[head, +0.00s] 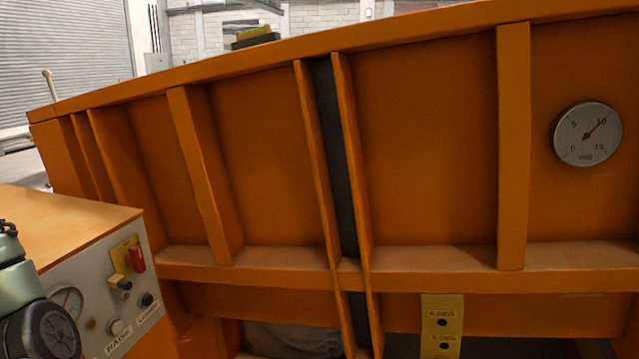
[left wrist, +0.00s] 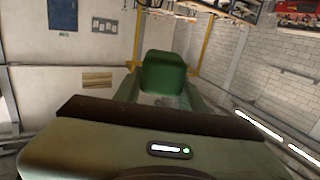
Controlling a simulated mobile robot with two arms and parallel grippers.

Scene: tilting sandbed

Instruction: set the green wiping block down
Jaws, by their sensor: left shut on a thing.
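The green wiping block (left wrist: 163,72) shows in the left wrist view, at the far end of my left gripper (left wrist: 162,92). The gripper's fingers lie on either side of the block and are shut on it. Walls and ceiling fittings stand behind the block; no surface shows touching it. In the head view only a part of my left arm shows at the lower left edge, and neither the block nor the gripper is seen there. My right gripper is in neither view.
The orange sandbed wall (head: 430,150) fills most of the head view, its top edge slanting. A dial gauge (head: 587,134) sits at right. A control box (head: 97,290) with a red switch (head: 136,259) stands at lower left; its orange top (head: 60,232) looks clear where visible.

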